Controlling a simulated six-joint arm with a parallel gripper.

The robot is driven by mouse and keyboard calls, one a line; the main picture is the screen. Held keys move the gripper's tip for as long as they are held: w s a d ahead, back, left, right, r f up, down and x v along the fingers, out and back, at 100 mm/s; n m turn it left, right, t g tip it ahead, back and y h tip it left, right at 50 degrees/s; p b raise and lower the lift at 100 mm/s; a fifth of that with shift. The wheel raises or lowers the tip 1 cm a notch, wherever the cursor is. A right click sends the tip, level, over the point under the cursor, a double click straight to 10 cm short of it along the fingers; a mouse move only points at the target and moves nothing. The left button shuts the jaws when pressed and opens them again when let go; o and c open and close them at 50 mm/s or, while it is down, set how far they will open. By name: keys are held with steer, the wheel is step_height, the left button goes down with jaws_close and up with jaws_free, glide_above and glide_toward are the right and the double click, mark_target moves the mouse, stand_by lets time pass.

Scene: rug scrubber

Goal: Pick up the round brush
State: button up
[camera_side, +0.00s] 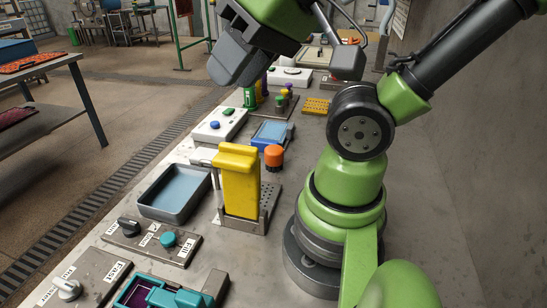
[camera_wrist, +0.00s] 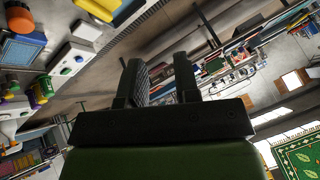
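In the side view my wrist is at the top, and the fingers cannot be made out there.
A tall yellow piece (camera_side: 239,180) in a metal holder stands in front of the orange piece. A grey basin (camera_side: 150,205), knob panels (camera_side: 170,240), a blue tray (camera_side: 268,134) and a white button box (camera_side: 215,127) crowd the bench.

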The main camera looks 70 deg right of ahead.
steer(key=o, duration=0.9)
steer(key=g+h, duration=0.2)
steer(key=g, duration=0.5)
glide_above(274, 148)
steer(key=a, duration=0.1)
steer(key=shift+m, duration=0.3)
step_height(274, 148, down, 20)
step_height(274, 148, down, 4)
steer(key=shift+s+f, duration=0.1)
steer(key=shift+f, duration=0.05)
steer(key=shift+d+f, duration=0.25)
steer(key=shift+f, duration=1.25)
steer(key=shift+d+f, duration=0.2)
steer(key=shift+f, duration=1.3)
